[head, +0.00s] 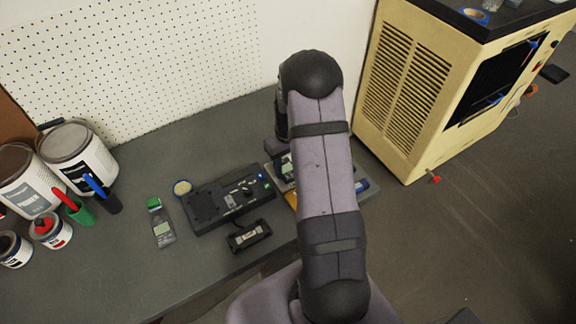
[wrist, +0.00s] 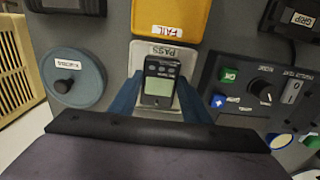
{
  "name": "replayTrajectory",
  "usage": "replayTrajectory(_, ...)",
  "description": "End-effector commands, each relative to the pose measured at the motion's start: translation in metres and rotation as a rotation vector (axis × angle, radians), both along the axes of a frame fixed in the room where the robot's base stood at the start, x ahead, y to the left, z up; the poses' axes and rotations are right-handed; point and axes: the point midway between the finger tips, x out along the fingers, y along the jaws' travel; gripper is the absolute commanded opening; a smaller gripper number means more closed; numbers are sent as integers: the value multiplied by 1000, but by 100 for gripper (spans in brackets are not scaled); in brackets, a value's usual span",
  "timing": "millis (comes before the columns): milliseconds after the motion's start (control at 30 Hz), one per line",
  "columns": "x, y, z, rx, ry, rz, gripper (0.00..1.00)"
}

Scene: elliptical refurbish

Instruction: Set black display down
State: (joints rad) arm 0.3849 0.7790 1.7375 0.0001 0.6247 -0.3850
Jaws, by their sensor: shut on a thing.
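The black display (wrist: 160,82), a small dark unit with a pale green screen and buttons, is between the blue fingers of my gripper (wrist: 159,90) in the wrist view. My gripper is shut on it. It is over the pale tray labelled PASS (wrist: 172,50); I cannot tell whether it touches the tray. In the head view the display (head: 287,166) shows just left of my arm, which hides most of the gripper and tray. A yellow tray labelled FAIL (wrist: 170,12) lies beside the PASS tray.
A black test panel (head: 205,207) is left of my arm, with a GRIP unit (head: 248,236) and a green-topped meter (head: 161,228) near it. A round blue-grey part (wrist: 78,80) lies beside the PASS tray. Paint cans (head: 75,150) stand far left; a cream cabinet (head: 400,85) stands right.

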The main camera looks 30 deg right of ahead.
Motion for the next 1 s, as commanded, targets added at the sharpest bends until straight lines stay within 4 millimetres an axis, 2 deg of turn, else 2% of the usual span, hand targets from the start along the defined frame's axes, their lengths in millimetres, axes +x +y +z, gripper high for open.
replayTrajectory(33,0,0,-1,0,0,0,50)
replayTrajectory(100,0,0,0,0,0,0,62)
replayTrajectory(400,0,0,0,0,1,0,62)
replayTrajectory(567,0,0,7,0,-1,0,62)
replayTrajectory(767,1,0,31,-2,-4,0,62)
replayTrajectory(1000,1,0,75,-2,-5,0,62)
